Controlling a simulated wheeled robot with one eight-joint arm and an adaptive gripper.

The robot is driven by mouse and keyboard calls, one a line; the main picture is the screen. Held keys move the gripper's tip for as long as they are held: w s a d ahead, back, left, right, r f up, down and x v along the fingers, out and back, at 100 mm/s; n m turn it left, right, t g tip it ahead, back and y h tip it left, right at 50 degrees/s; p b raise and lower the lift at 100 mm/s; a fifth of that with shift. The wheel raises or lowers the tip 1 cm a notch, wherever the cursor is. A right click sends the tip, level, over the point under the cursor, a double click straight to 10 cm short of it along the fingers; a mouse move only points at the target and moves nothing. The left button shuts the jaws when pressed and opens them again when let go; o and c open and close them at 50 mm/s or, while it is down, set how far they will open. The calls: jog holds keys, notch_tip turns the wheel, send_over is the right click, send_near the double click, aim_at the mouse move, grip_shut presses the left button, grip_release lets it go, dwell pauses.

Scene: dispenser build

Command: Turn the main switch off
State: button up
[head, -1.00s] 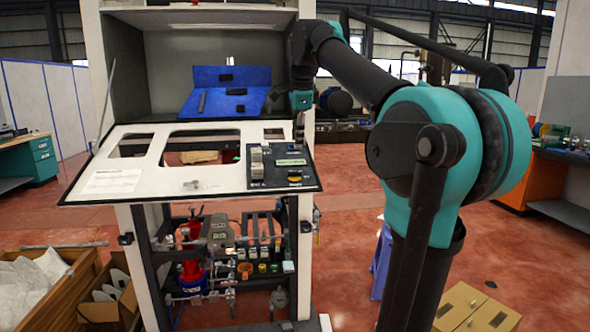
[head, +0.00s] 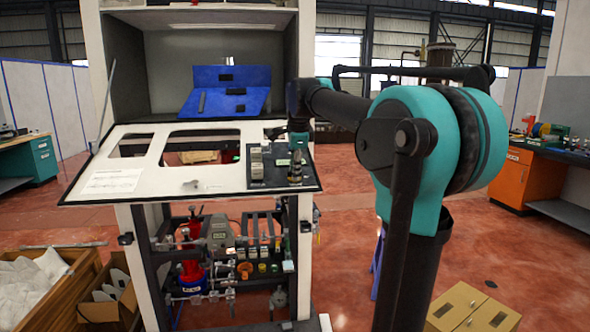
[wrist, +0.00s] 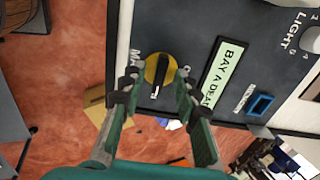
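The main switch (wrist: 160,69) is a black rotary knob on a round yellow base, set in the dark control panel (wrist: 200,35). A partly covered label starting "MA" stands beside it. In the wrist view the knob's bar runs nearly upright in the picture. My gripper (wrist: 157,82) is open, with one dark fingertip on each side of the switch. A gap shows between the fingertips and the knob. In the head view my gripper (head: 296,172) points down over the right part of the panel and hides the switch.
A green display plate (wrist: 222,75) and a blue-framed part (wrist: 260,105) lie right of the switch in the wrist view. Pale switch blocks (head: 256,165) stand left of my gripper in the head view. The white sloping console (head: 215,178) surrounds the panel.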

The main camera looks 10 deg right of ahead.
grip_shut()
jog(key=shift+n, duration=0.3)
jog(key=n, duration=0.3)
jog(key=shift+n, duration=0.4)
jog(key=n, duration=0.9)
jog(key=shift+n, duration=2.2)
